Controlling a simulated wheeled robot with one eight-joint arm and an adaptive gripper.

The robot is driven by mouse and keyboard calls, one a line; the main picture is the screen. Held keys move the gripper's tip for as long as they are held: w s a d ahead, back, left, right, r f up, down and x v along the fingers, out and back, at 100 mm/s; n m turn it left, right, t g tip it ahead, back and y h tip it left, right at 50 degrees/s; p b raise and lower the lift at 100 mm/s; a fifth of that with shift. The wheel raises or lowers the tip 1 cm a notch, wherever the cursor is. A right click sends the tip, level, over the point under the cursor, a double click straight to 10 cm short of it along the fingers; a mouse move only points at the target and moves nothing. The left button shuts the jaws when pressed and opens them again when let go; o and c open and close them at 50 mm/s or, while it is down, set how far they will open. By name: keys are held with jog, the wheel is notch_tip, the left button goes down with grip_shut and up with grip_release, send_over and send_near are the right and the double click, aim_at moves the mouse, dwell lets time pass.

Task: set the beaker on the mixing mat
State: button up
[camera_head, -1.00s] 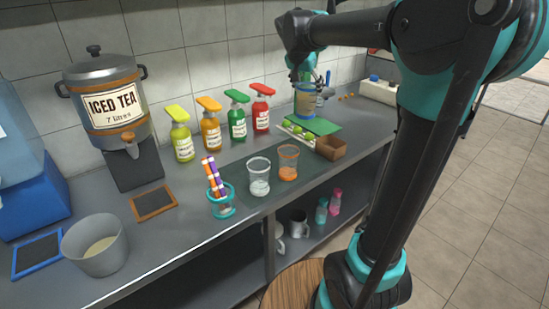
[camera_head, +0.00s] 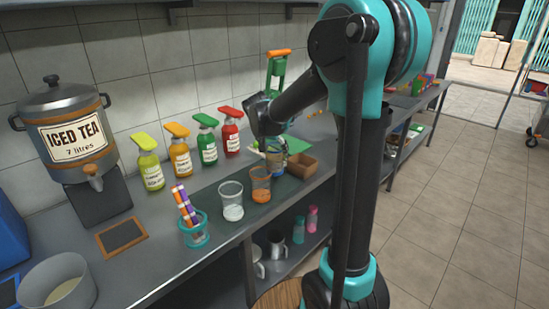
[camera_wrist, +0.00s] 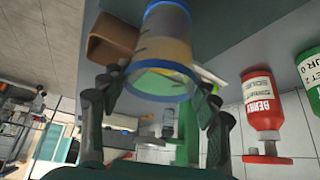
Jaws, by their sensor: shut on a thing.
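The beaker (camera_head: 277,166) is clear with a blue rim and amber contents. In the head view it is beside the far end of the dark mixing mat (camera_head: 212,188), between an orange-filled glass and a brown box. My gripper (camera_head: 272,145) comes down on it from above. In the wrist view the beaker (camera_wrist: 163,48) sits between the two fingers of my gripper (camera_wrist: 160,95), which is shut on it. I cannot tell whether its base touches anything.
The orange-filled glass (camera_head: 260,187) and a white-filled glass (camera_head: 231,203) stand on the mat. The brown box (camera_head: 302,165) and green board (camera_head: 297,145) are close to the beaker. Several pump bottles (camera_head: 208,146) line the wall. A teal cup of striped sticks (camera_head: 194,230) stands left.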

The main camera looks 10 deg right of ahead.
aim_at(275, 157)
jog(key=shift+f, duration=1.95)
jog(key=shift+f, duration=0.1)
jog(key=o, duration=1.9)
jog(key=v, duration=1.2)
